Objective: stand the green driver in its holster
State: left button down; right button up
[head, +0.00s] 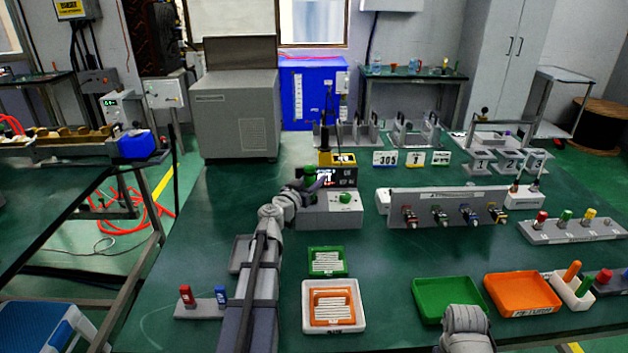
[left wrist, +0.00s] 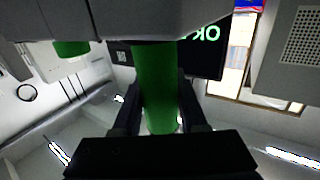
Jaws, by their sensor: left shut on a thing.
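My left gripper (head: 312,182) is at the grey unit with the small display, near the middle of the table. In the left wrist view it is shut on a green cylindrical handle (left wrist: 155,90), which I take as the green driver. Its green end (head: 310,171) shows at the gripper in the head view; its tip is hidden. A white holder (head: 563,290), probably the holster, stands at the right front. An orange handle (head: 572,270) stands in it, and a green part (head: 585,287) shows at its right side. My right gripper is out of view.
The grey unit (head: 330,215) carries a green knob (head: 345,197) right of my gripper. A grey panel with several connectors (head: 448,207) stands further right. A white tray (head: 309,318) lies at the front middle.

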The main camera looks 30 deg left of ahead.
aim_at(307, 186)
pick_arm(q)
jog(key=shift+f, duration=0.2)
jog(key=shift+c, duration=1.9)
grip_release()
jog(key=shift+s+r, duration=0.1)
jog(key=shift+s, duration=3.85)
